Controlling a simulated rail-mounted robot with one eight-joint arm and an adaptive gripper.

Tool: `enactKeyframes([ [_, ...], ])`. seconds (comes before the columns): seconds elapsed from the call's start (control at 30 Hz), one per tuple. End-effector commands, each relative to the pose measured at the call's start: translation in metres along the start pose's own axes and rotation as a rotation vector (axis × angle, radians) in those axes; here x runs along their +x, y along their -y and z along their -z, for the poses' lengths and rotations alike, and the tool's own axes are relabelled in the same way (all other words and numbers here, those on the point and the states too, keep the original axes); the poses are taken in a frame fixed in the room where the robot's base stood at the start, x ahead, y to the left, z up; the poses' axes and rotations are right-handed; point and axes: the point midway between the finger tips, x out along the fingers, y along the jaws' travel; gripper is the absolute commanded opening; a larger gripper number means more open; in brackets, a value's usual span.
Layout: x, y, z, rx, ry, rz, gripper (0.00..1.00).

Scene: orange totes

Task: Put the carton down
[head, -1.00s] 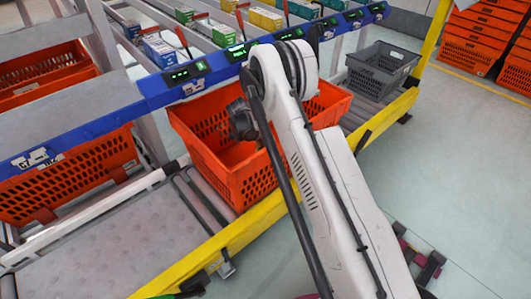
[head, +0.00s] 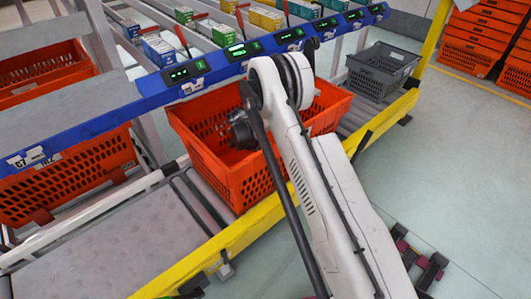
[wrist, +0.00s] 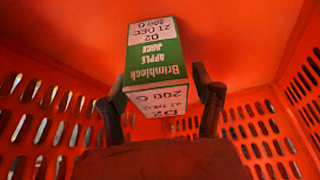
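The carton (wrist: 155,60), a white and green box of apple juice with its print upside down, shows in the wrist view inside the orange tote. My gripper (wrist: 160,95) has one dark finger on each side of the carton, close against its sides, and appears shut on it. Whether the carton touches the tote floor I cannot tell. In the head view the orange tote (head: 238,182) stands on the roller conveyor, and my arm reaches over it. The fingers and the carton are hidden there behind the arm and tote wall.
A grey crate (head: 381,70) stands farther along the conveyor. A blue rack rail (head: 130,103) with displays runs behind the tote, and a yellow rail (head: 240,232) runs in front. More orange totes (head: 70,180) sit at left. Perforated tote walls (wrist: 262,125) surround my gripper.

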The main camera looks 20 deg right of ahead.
Motion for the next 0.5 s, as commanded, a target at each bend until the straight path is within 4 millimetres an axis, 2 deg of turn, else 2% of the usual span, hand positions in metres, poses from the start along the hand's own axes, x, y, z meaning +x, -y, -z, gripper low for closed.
enactKeyframes([
  [0.33, -0.007, 0.000, 0.003, 0.000, 0.000, 0.000, 0.63],
  [0.5, -0.037, 0.000, 0.004, -0.002, 0.000, 0.001, 0.63],
])
